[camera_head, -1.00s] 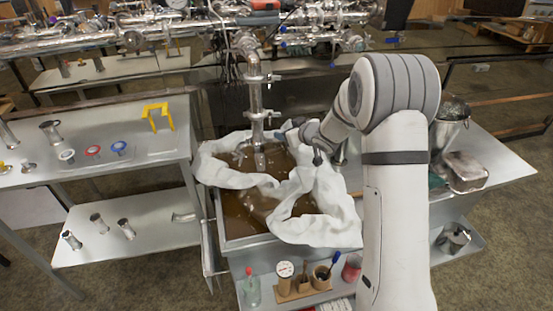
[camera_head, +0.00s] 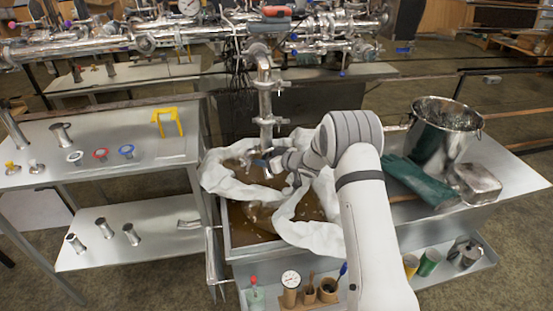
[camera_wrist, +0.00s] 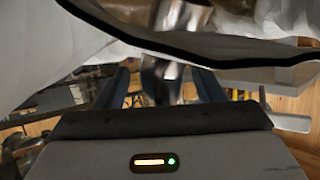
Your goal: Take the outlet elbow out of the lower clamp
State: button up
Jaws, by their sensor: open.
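A metal outlet pipe (camera_head: 265,98) hangs down over a pan of brown liquid. The lower clamp (camera_head: 268,121) sits around it, and the shiny outlet elbow (camera_head: 266,138) continues below the clamp. The elbow's lower end is partly hidden by my gripper and white cloth. My gripper (camera_head: 264,161) is at the elbow's lower part, just above the cloth. In the wrist view my gripper's dark fingers (camera_wrist: 163,85) are apart, with a shiny metal tube between them. I cannot tell whether they touch it.
White cloth (camera_head: 222,184) drapes over the pan (camera_head: 245,245) around my gripper. A left bench (camera_head: 150,152) holds ferrules, rings and a yellow bracket (camera_head: 167,122). A steel bucket (camera_head: 445,128) and green gloves (camera_head: 420,182) lie right. A gauge and small cups stand in front.

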jog(key=shift+w+a+f, duration=0.1)
jog(key=shift+a, duration=0.05)
jog(key=c, duration=1)
jog(key=o, duration=0.4)
jog(key=c, duration=0.5)
jog(key=shift+w+r, duration=0.1)
jog(key=shift+r, duration=0.15)
jog(key=shift+s+f+b, duration=0.25)
jog(key=shift+s+b, duration=0.05)
jog(key=shift+s, duration=0.6)
jog(key=shift+s+f+b, duration=0.3)
jog(key=shift+s+b, duration=0.05)
jog(key=shift+s, duration=0.5)
jog(key=shift+s+f+b, duration=0.25)
jog(key=shift+s+b, duration=0.05)
jog(key=shift+s, duration=0.6)
